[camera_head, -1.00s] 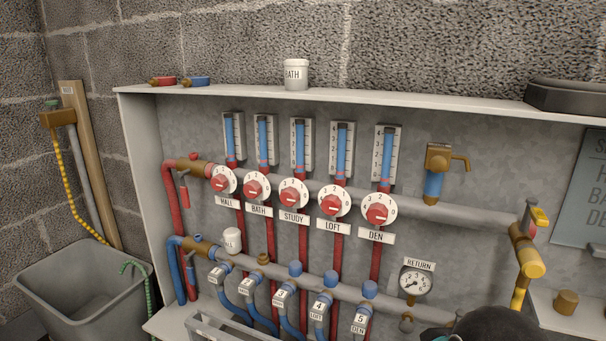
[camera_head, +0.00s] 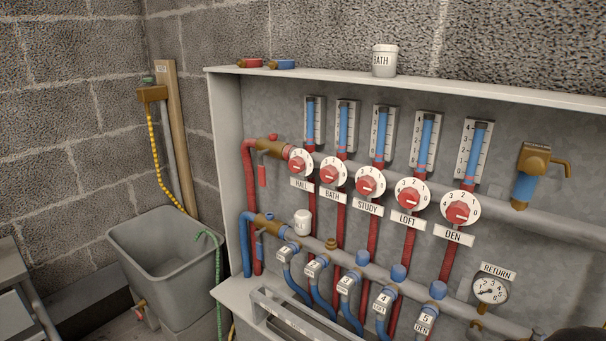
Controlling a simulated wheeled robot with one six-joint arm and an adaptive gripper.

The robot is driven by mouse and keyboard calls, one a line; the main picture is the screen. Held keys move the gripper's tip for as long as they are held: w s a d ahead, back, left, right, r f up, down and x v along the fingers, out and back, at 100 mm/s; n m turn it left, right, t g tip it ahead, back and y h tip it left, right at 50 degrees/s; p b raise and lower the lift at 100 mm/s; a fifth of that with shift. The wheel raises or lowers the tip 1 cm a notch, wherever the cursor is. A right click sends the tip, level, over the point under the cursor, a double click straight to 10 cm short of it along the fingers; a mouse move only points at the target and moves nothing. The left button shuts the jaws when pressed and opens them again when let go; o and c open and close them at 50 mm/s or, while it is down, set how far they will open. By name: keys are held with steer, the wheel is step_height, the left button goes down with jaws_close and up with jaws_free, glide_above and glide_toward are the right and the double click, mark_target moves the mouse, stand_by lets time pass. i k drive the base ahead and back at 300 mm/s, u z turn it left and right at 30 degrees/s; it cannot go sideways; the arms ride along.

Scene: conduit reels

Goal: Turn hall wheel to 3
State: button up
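The hall wheel (camera_head: 299,162) is the leftmost of a row of red knobs on white numbered dials, above the HALL label (camera_head: 302,184). Its digits are too small to read surely. A blue flow gauge (camera_head: 314,122) stands above it. To its right are the bath wheel (camera_head: 335,171), study wheel (camera_head: 369,181), loft wheel (camera_head: 411,192) and den wheel (camera_head: 460,207). My gripper is not in view; a dark shape at the bottom right corner cannot be made out.
A white BATH cap (camera_head: 384,61) and red and blue fittings stand on the cabinet's top shelf (camera_head: 450,88). A grey tub (camera_head: 170,262) stands left of the cabinet. A clear-fronted tray (camera_head: 290,318) sits below the pipes. The space before the dials looks clear.

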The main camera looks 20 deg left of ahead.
mark_target(297, 164)
steer(key=u, duration=1.05)
